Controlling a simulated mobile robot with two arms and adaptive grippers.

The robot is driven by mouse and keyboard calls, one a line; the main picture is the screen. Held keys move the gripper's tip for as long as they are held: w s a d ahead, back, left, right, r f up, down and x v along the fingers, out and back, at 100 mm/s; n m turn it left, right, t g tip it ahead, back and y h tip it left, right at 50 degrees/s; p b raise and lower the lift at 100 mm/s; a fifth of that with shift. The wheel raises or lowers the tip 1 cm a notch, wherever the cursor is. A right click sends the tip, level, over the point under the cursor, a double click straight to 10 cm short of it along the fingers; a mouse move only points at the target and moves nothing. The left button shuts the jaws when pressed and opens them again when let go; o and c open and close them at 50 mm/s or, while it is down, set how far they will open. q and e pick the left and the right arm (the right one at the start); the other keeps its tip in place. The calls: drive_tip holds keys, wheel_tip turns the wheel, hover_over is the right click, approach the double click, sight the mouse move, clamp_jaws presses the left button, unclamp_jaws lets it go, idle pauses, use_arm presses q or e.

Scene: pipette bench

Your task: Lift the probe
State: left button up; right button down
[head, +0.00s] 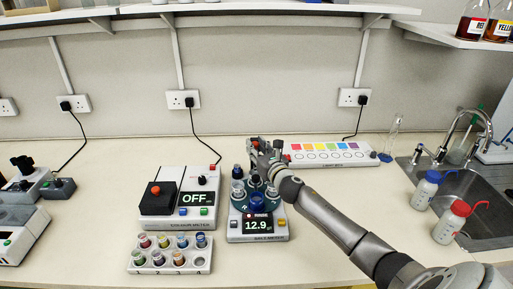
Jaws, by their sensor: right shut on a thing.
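The meter (258,238) with a green top stands on the bench, its display reading 12.9. Small vials (257,201) stand on its round top. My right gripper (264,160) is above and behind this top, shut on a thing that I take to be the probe. The gripper hides most of the probe, so I cannot tell its full shape or whether it touches a vial. My left gripper is not in view.
The colour meter (190,211), reading OFF, stands to the left, with a rack of coloured vials (170,256) before it. Wash bottles (451,222) and a sink (475,190) are at right. The bench front right is clear beneath my arm.

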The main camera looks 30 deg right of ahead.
drive_tip(key=shift+d+r, duration=0.2)
drive_tip(key=shift+r, duration=0.25)
drive_tip(key=c, duration=1.4)
unclamp_jaws()
drive_tip(key=shift+o, duration=0.6)
drive_tip(key=shift+d+f, duration=0.1)
drive_tip(key=shift+f, duration=0.05)
drive_tip(key=shift+s+f, duration=0.1)
drive_tip(key=s+a, duration=0.2)
drive_tip(key=s, duration=0.9)
drive_tip(key=shift+s, duration=0.4)
